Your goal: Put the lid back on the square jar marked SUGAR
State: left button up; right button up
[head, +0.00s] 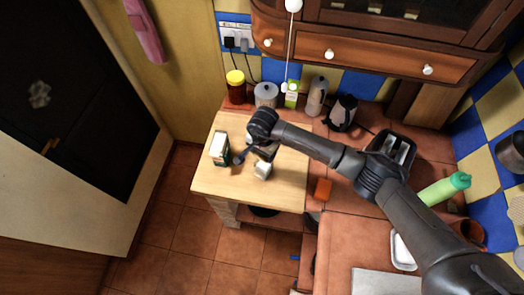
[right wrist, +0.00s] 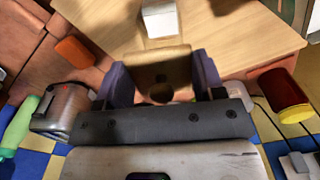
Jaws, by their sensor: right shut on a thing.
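My right gripper (head: 256,154) is over the light wooden table in the head view. In the right wrist view its two dark fingers (right wrist: 163,78) are shut on a tan, square-faced thing, apparently the lid (right wrist: 157,60), which shows a dark round spot low on its face. In the head view the arm mostly hides it. A small white block-like thing (head: 262,170), possibly the square jar, stands on the table just in front of the gripper. It also shows beyond the held thing in the right wrist view (right wrist: 160,20). I cannot read any SUGAR marking. My left gripper is not in view.
A dark green and white box (head: 219,149) stands left of the gripper on the table (head: 215,184). A yellow-lidded jar (head: 236,87), a grey canister (head: 266,95) and a kettle (head: 342,112) stand behind. An orange block (head: 323,189) lies right. The table's front is clear.

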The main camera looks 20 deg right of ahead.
jog(key=shift+f+b, duration=0.85)
jog(key=shift+f, duration=0.9)
notch_tip(320, 180, down, 2)
jog(key=shift+f+b, duration=0.15)
jog(key=shift+b, duration=0.95)
jog(key=shift+f, duration=0.1)
jog(key=shift+b, duration=0.4)
jog(key=shift+f+b, duration=0.1)
jog(key=shift+b, duration=0.35)
